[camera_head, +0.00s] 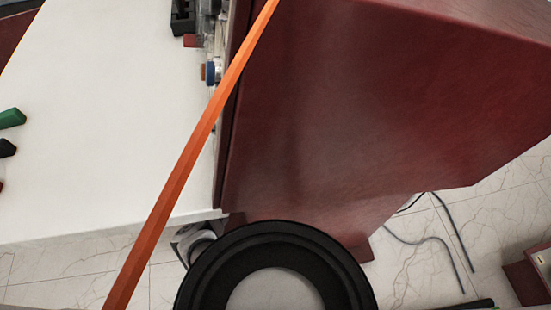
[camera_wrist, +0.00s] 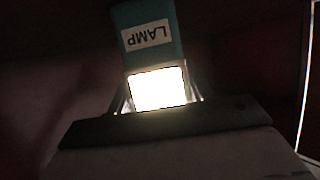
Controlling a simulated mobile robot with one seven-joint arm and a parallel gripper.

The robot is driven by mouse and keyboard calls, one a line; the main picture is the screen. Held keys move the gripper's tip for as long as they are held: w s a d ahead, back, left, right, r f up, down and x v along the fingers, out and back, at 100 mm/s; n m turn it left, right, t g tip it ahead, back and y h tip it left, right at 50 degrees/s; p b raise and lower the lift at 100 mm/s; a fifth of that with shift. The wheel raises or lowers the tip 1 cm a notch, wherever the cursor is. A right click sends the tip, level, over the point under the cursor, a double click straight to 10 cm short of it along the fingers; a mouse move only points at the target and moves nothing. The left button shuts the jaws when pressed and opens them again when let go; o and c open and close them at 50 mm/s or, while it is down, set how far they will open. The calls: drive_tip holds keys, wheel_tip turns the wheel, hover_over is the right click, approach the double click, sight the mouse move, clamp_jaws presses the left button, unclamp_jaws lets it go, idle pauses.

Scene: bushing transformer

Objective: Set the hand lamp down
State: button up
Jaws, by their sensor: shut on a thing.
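In the wrist view, the hand lamp (camera_wrist: 148,38) is a teal block with a white label reading "LAMP", upside down in the picture. Its lower face glows bright white. My gripper (camera_wrist: 160,97) is shut on the lamp, with the finger edges showing at both sides of the glowing face. The fingertips are mostly hidden by the lamp and the glare. Neither the lamp nor my gripper shows in the head view. What lies under the lamp cannot be told.
A large dark red cabinet (camera_head: 350,100) fills the middle and right. A white surface (camera_head: 90,130) lies to its left, with small fittings (camera_head: 212,72) along the cabinet's edge. An orange bar (camera_head: 185,165) crosses the view. Grey cables (camera_head: 430,240) lie on the tiled floor at right.

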drive_tip(key=shift+f, duration=0.25)
drive_tip(key=o, duration=1.3)
drive_tip(key=shift+s, duration=0.1)
